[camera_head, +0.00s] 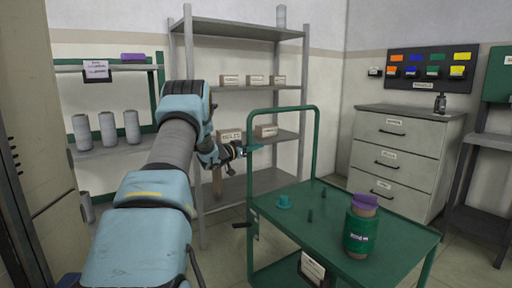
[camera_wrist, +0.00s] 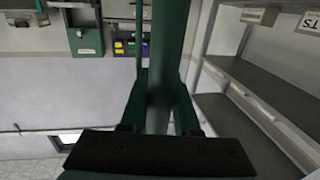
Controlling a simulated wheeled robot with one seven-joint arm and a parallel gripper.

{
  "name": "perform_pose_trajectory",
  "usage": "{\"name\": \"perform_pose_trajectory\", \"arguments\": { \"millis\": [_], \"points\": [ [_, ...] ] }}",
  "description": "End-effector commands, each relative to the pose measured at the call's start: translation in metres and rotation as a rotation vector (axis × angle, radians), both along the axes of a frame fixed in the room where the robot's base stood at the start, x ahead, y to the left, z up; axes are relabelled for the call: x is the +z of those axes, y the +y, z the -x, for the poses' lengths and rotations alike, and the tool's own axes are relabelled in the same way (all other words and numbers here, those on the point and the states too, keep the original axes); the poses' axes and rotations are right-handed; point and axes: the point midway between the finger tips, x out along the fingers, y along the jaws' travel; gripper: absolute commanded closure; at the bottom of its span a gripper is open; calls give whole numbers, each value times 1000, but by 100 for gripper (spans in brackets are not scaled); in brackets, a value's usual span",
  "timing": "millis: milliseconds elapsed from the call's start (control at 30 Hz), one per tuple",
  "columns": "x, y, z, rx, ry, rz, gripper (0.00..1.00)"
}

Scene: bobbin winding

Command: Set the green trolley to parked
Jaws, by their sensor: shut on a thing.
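The green trolley (camera_head: 388,228) stands in the lower right of the head view, with a flat top and an upright tubular push handle (camera_head: 316,150) at its far left end. My gripper (camera_head: 252,147) is shut on the left side of this handle, near its upper part. In the wrist view the green handle tube (camera_wrist: 166,60) runs between my two fingers. A dark lever (camera_head: 242,225) sticks out at the trolley's left side, below the top. The trolley's wheels are out of view.
A grey shelf rack (camera_head: 240,88) is behind. A drawer cabinet (camera_head: 401,160) stands at the right. White cones (camera_head: 107,129) stand on a left shelf.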

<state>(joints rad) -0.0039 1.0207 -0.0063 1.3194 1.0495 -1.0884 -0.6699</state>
Motion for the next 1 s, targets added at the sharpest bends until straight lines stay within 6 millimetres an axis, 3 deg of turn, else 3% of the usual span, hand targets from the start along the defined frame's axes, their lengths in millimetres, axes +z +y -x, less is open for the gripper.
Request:
{"name": "perform_pose_trajectory", "arguments": {
  "millis": [233,267,500,800,1000],
  "points": [
    [2,4,-4,15,-2,-1,100],
    [2,4,-4,15,-4,0,69],
    [2,4,-3,12,-3,0,42],
    [2,4,-2,10,-2,-1,41],
    [2,23,14,11,-2,-1,41]
  ]
}}
